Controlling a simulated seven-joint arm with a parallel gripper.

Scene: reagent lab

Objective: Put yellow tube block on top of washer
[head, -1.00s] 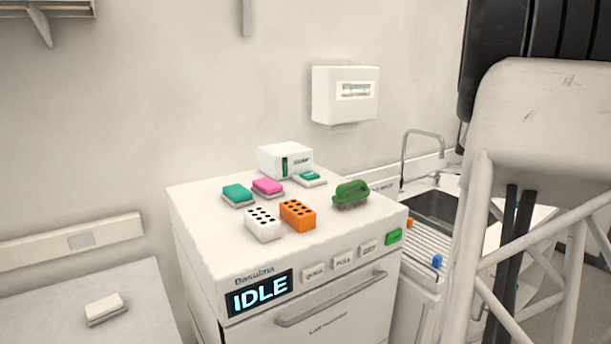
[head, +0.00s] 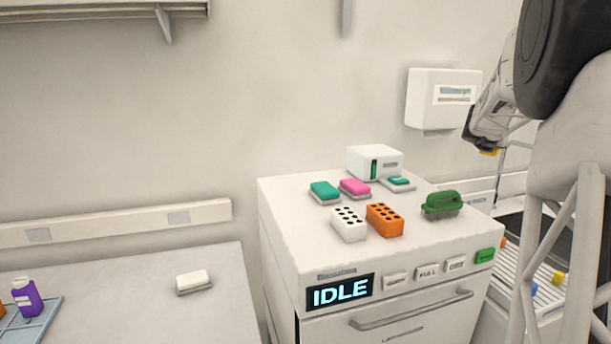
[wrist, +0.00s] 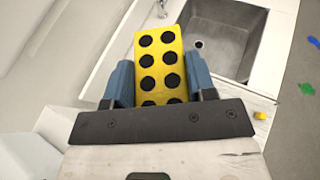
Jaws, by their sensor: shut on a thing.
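The yellow tube block (wrist: 160,62), with black round holes, is between the fingers of my gripper (wrist: 158,82) in the wrist view, and the gripper is shut on it. The washer (head: 300,262) is a white machine with an IDLE display. Its top carries a white tube block (head: 348,224) and an orange tube block (head: 384,219) side by side near the front.
Also on the washer are a green brush (head: 441,204), a teal sponge (head: 324,190), a pink sponge (head: 355,186) and a white box (head: 374,161). The top's front left is bare. A sink (wrist: 222,35) lies below the gripper. A wall dispenser (head: 440,100) hangs behind.

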